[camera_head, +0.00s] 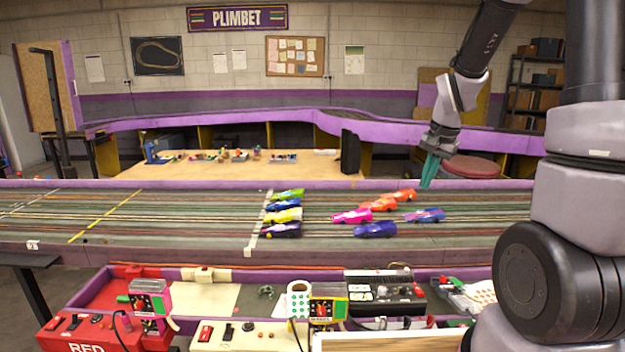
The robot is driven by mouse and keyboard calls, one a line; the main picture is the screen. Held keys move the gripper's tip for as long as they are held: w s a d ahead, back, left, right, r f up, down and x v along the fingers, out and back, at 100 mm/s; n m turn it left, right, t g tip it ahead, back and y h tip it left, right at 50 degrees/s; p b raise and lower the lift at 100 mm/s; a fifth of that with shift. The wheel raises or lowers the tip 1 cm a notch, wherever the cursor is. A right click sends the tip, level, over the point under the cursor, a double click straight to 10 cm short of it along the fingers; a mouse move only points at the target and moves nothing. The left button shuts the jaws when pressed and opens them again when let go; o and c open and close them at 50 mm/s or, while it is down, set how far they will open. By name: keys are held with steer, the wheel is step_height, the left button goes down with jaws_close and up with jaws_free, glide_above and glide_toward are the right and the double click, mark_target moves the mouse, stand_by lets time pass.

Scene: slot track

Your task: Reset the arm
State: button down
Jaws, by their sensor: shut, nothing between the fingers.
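My gripper (429,171) hangs in the right half of the head view, with its teal fingers pointing down. It is shut and empty. It is above the far side of the slot track (190,215), just right of the orange car (401,196), and appears apart from it. My arm runs up from it to the top edge, and more of my arm fills the right side.
Several cars, including a green one (289,194), stand near the white line. Pink, blue and purple (375,230) cars are further right. Control boxes and a red console (85,335) stand in front. A red stool (472,166) stands behind the gripper. The left track is clear.

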steer(key=s+a+r+n+t, duration=0.2)
steer(key=s+r, duration=0.7)
steer(key=s, duration=0.1)
steer(key=s+a+r+n+t+y, duration=0.1)
steer(key=s+a+r+n+t, duration=0.1)
steer(key=s+r, duration=0.7)
steer(key=shift+s+a+r+n, duration=0.25)
steer(key=shift+s+r+n, duration=0.05)
steer(key=shift+s+r, duration=0.05)
stand_by(0.8)
